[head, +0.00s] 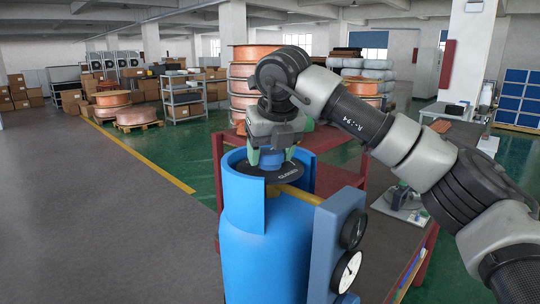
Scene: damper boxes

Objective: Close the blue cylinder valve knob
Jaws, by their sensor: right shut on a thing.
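The blue gas cylinder (262,248) stands upright in the middle, with a raised blue collar around its top. Inside the collar is the blue valve knob (271,160), above a dark round plate (277,173) with lettering on it. My right gripper (271,157) points down into the collar from above. Its greenish fingers are shut on the knob, one on each side. The gripper body hides the knob's upper part. My left gripper is not in view.
A blue-grey block with round gauges (347,271) stands at the cylinder's right. A red shelf cart (325,139) is behind it, close to my right arm. Copper coils, shelving and boxes stand further back. The floor at left is clear.

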